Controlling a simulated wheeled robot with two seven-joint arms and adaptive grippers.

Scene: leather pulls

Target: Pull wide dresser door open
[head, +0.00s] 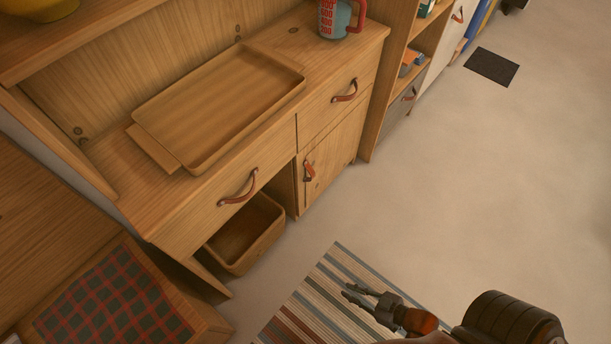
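The wooden dresser (205,215) stands along the left wall. Its door (337,159) is at the right end, under a narrow drawer (330,105), and looks closed. A brown leather pull (309,171) is fixed near the door's left edge. The wide drawer (190,222) to the left has its own leather pull (239,188) and looks closed. My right gripper (347,291) is low in the picture over the striped rug, clear of the dresser. Its fingers look apart, with nothing between them. My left gripper is not in view.
A wooden tray (215,107) and a blue mug (336,18) stand on the dresser top. A wooden bin (248,235) sits in the open space left of the door. A stool with a plaid cushion (112,303) is at lower left.

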